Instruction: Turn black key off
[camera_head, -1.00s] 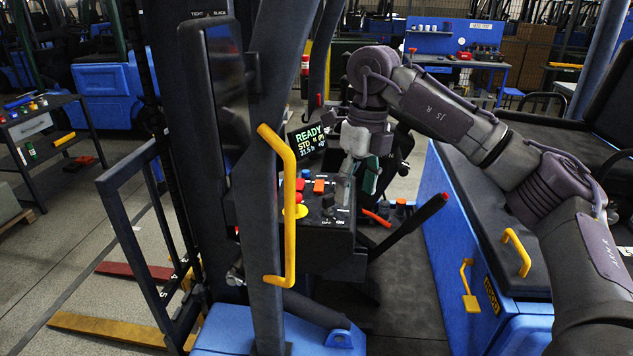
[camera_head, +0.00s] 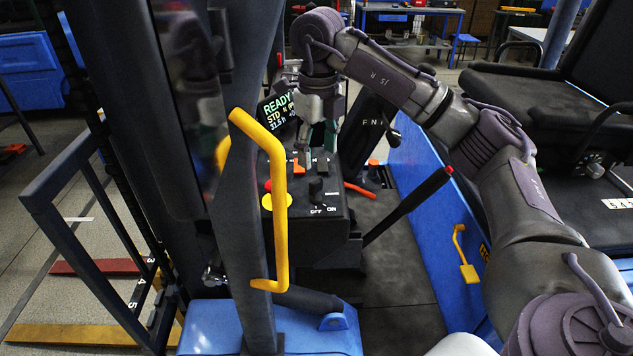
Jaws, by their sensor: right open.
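The black key (camera_head: 316,188) stands on the dark console of the truck, just behind the white OFF and ON labels. Which label it points to is hard to tell. My right gripper (camera_head: 319,144) points down over the back part of the console, behind and above the key. It is open, empty and apart from the key. My left gripper is not in view.
On the console (camera_head: 334,212) are an orange switch (camera_head: 298,168) and a red button on a yellow base (camera_head: 268,203). A display (camera_head: 278,107) reads READY. A yellow handle (camera_head: 281,200) on a dark post stands in front. A dark lever (camera_head: 410,205) rises at right.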

